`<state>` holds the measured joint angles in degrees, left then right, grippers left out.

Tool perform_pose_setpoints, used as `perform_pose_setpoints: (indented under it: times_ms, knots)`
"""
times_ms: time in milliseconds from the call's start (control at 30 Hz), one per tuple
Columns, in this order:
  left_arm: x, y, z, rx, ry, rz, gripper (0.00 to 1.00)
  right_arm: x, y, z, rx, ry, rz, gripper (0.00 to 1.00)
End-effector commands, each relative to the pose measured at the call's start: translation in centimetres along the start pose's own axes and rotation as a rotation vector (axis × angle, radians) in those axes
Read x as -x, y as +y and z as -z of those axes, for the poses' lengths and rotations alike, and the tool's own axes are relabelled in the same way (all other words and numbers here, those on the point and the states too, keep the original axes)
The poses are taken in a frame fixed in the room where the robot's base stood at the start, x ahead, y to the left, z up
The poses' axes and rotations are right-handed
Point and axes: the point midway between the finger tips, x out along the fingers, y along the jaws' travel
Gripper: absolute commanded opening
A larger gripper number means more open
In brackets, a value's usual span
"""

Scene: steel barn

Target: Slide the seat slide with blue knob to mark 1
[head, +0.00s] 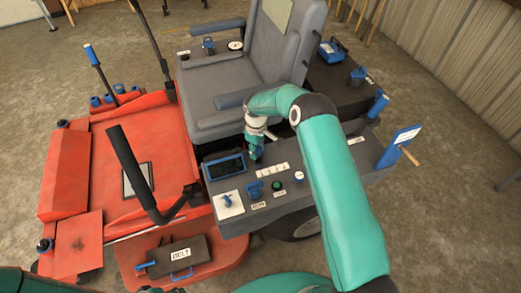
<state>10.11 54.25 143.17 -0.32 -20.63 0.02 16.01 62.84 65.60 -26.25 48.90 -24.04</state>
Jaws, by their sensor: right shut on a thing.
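The seat slide runs along the dark side console, by a white strip of marks (272,170). The digits on the strip are too small to read. My right gripper (256,158) points down at the console just behind the left part of this strip, next to the seat. It is shut on the slide's blue knob, which its fingers mostly hide. I cannot tell exactly which mark the knob is beside. My left gripper is not in view.
A blue-and-white sign (402,140) rises at the right.

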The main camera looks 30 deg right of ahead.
Motion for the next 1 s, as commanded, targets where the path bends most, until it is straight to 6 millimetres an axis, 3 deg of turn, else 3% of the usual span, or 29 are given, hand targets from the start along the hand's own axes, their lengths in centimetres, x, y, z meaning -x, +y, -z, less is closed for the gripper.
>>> perform_pose_setpoints:
  times_ms: [67,100,233,667,1000]
  knots:
    - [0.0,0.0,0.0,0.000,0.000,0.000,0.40,0.0,-0.5,0.4,0.001,0.007,0.007,0.00]
    - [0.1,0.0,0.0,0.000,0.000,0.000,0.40,0.0,-0.6,0.5,0.002,0.007,0.007,0.43]
    - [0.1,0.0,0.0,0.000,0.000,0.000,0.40,0.0,-0.5,0.4,0.003,0.006,0.006,0.64]
    - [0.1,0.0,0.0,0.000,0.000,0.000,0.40,0.8,-0.2,0.3,0.002,0.004,0.003,0.64]
    - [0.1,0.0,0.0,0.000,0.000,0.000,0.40,6.6,-0.2,0.3,0.002,0.008,0.002,0.64]
